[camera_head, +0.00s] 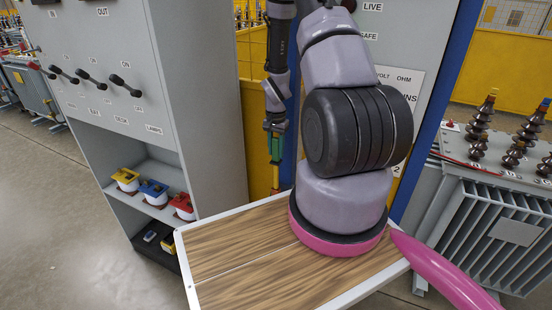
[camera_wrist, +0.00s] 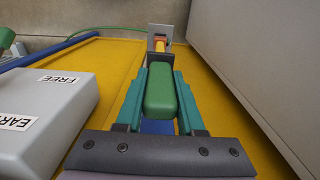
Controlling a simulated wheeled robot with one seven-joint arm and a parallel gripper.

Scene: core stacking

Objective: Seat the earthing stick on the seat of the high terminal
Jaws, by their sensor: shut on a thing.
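My gripper (camera_head: 275,132) hangs in front of the yellow panel in the head view, left of my large arm links. In the wrist view, its two teal fingers (camera_wrist: 159,80) are shut on the green grip of the earthing stick (camera_wrist: 160,95). The stick also shows below the gripper in the head view (camera_head: 276,150), with a thin yellow-orange part pointing down. Beyond the grip in the wrist view are an orange piece and a small grey metal bracket (camera_wrist: 160,31). I cannot tell whether they touch, or whether the bracket is the high terminal's seat.
A pale box marked FREE (camera_wrist: 45,105) stands left of the gripper, and a grey wall (camera_wrist: 265,60) lies close on the right. A wood-topped table (camera_head: 235,250) is below. A grey cabinet (camera_head: 215,110) with switches and shelves stands left; a transformer (camera_head: 500,225) stands right.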

